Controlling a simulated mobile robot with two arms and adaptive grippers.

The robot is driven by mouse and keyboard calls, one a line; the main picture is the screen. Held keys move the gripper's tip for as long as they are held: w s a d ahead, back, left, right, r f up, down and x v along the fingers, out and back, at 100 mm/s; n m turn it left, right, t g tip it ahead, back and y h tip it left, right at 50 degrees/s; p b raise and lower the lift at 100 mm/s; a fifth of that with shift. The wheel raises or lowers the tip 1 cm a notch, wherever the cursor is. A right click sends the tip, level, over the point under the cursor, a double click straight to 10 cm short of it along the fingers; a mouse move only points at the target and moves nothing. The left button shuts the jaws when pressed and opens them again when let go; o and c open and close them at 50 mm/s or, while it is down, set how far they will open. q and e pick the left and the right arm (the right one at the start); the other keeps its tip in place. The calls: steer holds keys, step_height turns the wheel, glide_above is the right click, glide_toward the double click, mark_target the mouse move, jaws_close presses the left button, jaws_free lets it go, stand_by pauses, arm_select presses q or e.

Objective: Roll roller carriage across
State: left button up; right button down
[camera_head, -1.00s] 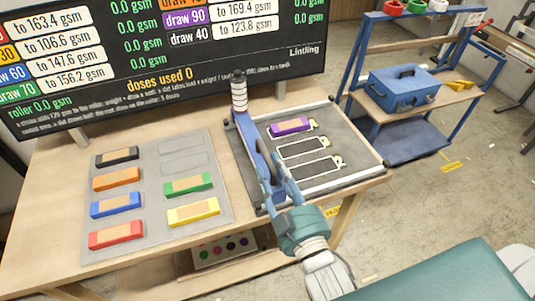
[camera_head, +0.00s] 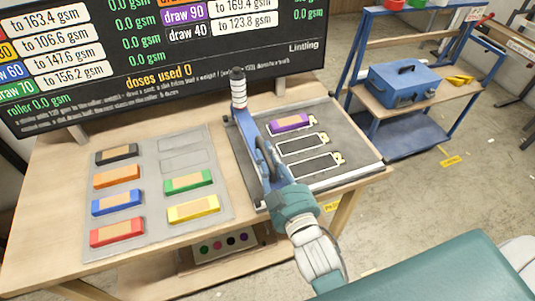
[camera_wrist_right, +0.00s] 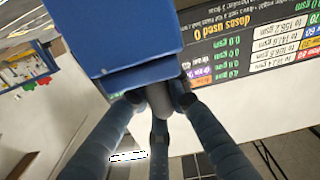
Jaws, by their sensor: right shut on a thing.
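The blue roller carriage (camera_head: 247,128) stands at the left side of the grey bed (camera_head: 345,118), with a black-and-white striped post at its far end. My right gripper (camera_head: 265,160) is at the carriage's near part. In the right wrist view the carriage (camera_wrist_right: 130,40) fills the upper middle, and my right gripper (camera_wrist_right: 160,98) is shut on its grey handle. A purple weight (camera_head: 290,122) lies in the far slot of the bed. The middle and near outlined slots look empty. My left gripper is not in view.
A grey mat (camera_head: 150,210) on the left holds black, orange, blue, red, green and yellow weights, with two bare outlines. A dark display (camera_head: 200,60) stands behind. A blue cart (camera_head: 415,125) stands at the right.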

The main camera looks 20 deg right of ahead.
steer(key=shift+r, duration=0.2)
steer(key=shift+d, duration=0.15)
steer(key=w+d+p, duration=0.1)
steer(key=d+p, duration=0.3)
steer(key=d, duration=2.5)
steer(key=shift+w+d+r, duration=0.15)
steer(key=shift+d+r, duration=0.15)
steer(key=shift+d, duration=0.1)
steer(key=c, duration=1.8)
jaws_free()
steer(key=shift+c, duration=0.2)
steer(key=shift+o, duration=0.6)
steer(key=shift+f, duration=0.2)
